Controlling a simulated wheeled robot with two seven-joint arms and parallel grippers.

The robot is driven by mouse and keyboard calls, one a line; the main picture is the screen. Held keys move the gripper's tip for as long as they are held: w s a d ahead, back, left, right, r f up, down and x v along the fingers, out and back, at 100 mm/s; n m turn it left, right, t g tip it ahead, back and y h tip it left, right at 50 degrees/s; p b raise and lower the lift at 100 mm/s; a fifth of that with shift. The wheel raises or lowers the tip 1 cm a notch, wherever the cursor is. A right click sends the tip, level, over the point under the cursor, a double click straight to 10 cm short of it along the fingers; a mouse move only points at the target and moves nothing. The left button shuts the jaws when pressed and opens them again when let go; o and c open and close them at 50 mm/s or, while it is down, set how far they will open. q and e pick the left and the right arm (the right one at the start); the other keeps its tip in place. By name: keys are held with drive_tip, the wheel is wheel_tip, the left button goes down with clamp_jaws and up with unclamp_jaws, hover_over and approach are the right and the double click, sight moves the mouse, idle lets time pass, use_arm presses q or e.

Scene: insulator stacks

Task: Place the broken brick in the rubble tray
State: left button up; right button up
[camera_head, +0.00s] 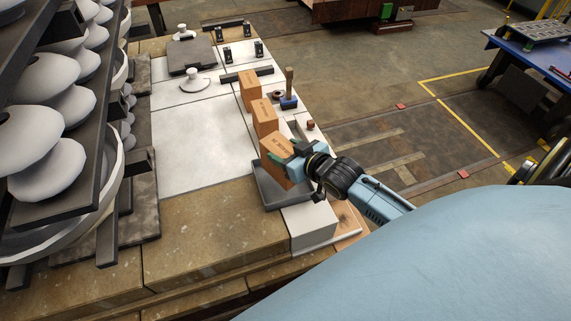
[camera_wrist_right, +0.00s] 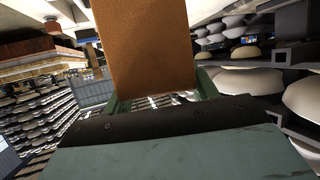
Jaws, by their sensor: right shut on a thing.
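My right gripper (camera_head: 292,158) is shut on an orange brick (camera_head: 275,162), held at or just above a dark grey tray (camera_head: 268,200). I cannot tell whether the brick touches the tray. In the right wrist view the brick (camera_wrist_right: 147,45) stands up between the green fingers (camera_wrist_right: 155,103) and fills the upper middle. No break shows on the faces in view. Two more orange bricks stand in a row behind it, a middle one (camera_head: 265,117) and a far one (camera_head: 249,90). My left gripper is not in view.
Racks of white insulators (camera_head: 45,130) stand close on the left. A hammer (camera_head: 289,90) and small dark parts lie right of the brick row. A dark plate (camera_head: 192,56) lies farther back. The white slab (camera_head: 190,150) left of the bricks is mostly clear.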

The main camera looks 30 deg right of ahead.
drive_tip(key=shift+w+f+b, duration=0.1)
drive_tip(key=shift+f+b, duration=0.3)
drive_tip(key=shift+f, duration=1.65)
drive_tip(key=shift+f, duration=0.15)
drive_tip(key=o, duration=1.7)
drive_tip(key=shift+s+r, duration=0.2)
drive_tip(key=shift+s, duration=0.1)
drive_tip(key=p+v, duration=0.1)
drive_tip(key=v, duration=1)
drive_tip(key=shift+s+p, duration=0.25)
drive_tip(key=shift+p, duration=0.05)
